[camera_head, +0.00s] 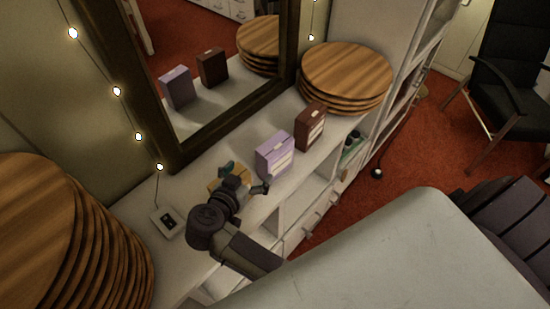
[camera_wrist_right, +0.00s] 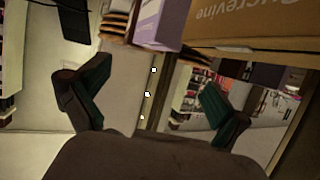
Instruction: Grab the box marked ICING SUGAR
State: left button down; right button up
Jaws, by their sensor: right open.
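My right gripper (camera_head: 245,178) is open over the white shelf top (camera_head: 185,225); its spread fingers also show in the right wrist view (camera_wrist_right: 155,75). A yellow-tan box (camera_head: 214,184) stands just beyond it, mostly hidden by the gripper. In the wrist view this tan box (camera_wrist_right: 250,35) is close ahead at the upper right, with upside-down lettering like "Sucrevine". A lilac box (camera_head: 274,156) with a pale label stands to the right of the gripper, also in the wrist view (camera_wrist_right: 158,22). A dark brown box (camera_head: 309,127) stands farther right. I cannot read ICING SUGAR on any box. My left gripper is out of view.
Stacked round wooden boards stand at the right (camera_head: 347,75) and at the left front (camera_head: 60,225). A framed mirror (camera_head: 215,70) backs the shelf and reflects boxes. A small white device (camera_head: 167,222) lies left of the gripper. Bare shelf lies around it.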

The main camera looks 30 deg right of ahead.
jog(key=b, duration=0.5)
send_near(272, 147)
jog(key=shift+w+d+f, duration=0.95)
jog(key=shift+w+f, duration=0.15)
jog(key=shift+f, duration=0.1)
jog(key=shift+w+d+b, duration=0.25)
jog(key=shift+d+b, duration=0.15)
jog(key=shift+b, duration=0.05)
jog(key=b+x, duration=0.4)
jog(key=shift+s+d+r, duration=0.15)
jog(key=shift+r, duration=0.05)
jog(key=shift+w+d+b, duration=0.4)
jog(key=shift+b, duration=0.2)
jog(key=shift+r, duration=0.1)
jog(key=shift+s, duration=0.1)
grip_shut()
